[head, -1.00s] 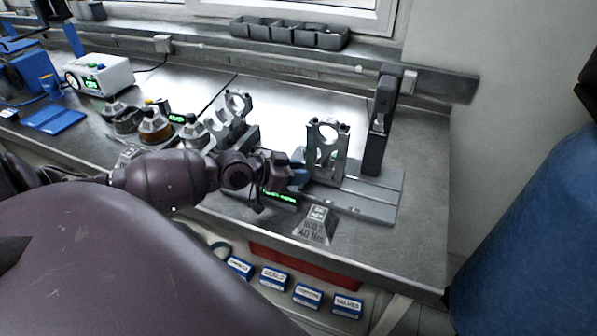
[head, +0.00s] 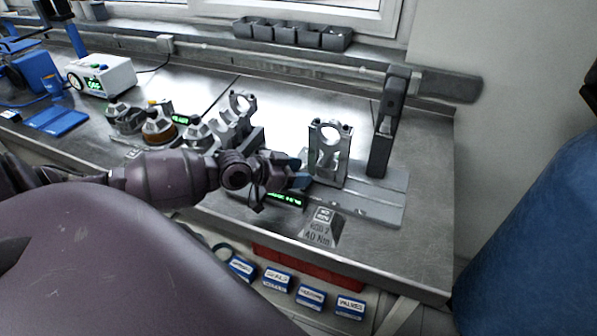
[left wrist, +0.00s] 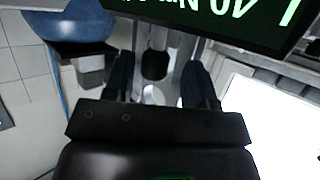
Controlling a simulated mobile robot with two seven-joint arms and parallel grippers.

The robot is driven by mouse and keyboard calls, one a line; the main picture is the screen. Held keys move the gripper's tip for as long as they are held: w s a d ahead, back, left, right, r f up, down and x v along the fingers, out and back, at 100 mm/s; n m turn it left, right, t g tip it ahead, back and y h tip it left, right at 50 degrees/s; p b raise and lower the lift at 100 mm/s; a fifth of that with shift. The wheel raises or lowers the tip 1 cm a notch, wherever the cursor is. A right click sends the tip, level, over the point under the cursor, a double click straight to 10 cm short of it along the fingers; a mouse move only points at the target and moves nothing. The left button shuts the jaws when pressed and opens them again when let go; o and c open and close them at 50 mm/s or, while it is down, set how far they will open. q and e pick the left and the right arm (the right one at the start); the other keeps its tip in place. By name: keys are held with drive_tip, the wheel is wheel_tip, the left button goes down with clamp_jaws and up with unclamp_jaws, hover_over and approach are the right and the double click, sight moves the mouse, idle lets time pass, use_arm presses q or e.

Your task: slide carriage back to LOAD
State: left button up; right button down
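The carriage (head: 328,155), an upright grey metal bracket with a round hole, stands on the flat base plate (head: 375,205) on the bench. My left gripper (head: 299,176) is at the lower left side of the carriage, close to its foot. In the left wrist view its two blue-grey fingers (left wrist: 158,80) are apart. A dark-ended rod (left wrist: 155,64) shows between them, with no clear contact on either side. The LOAD mark cannot be made out. My right gripper is not in view.
A dark post (head: 384,135) stands behind the base plate's right part. A torque sign (head: 322,229) is in front of it. A small green-lit display (head: 285,199) sits below my left gripper. Another bracket (head: 238,112) and several grey-topped parts stand to the left. The bench's right end is clear.

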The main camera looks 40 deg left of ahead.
use_arm(q)
drive_tip(key=shift+d, duration=0.1)
drive_tip(key=v, duration=1)
drive_tip(key=shift+s+r, duration=0.2)
drive_tip(key=shift+s, duration=0.1)
drive_tip(key=shift+a, duration=0.25)
drive_tip(key=s+d+f+g+y, duration=0.2)
drive_tip(key=s+d+f+g, duration=0.2)
drive_tip(key=s+d+f, duration=0.45)
drive_tip(key=s+d+f+n+g+y, duration=0.1)
drive_tip(key=s+d+n+g+y, duration=0.45)
drive_tip(key=s, duration=0.25)
drive_tip(key=w+f+m+t+h, duration=0.1)
drive_tip(key=w+f+t, duration=0.7)
drive_tip(key=f+t, duration=0.1)
drive_tip(key=shift+d+f, duration=0.15)
drive_tip(key=shift+f, duration=0.55)
idle(0.5)
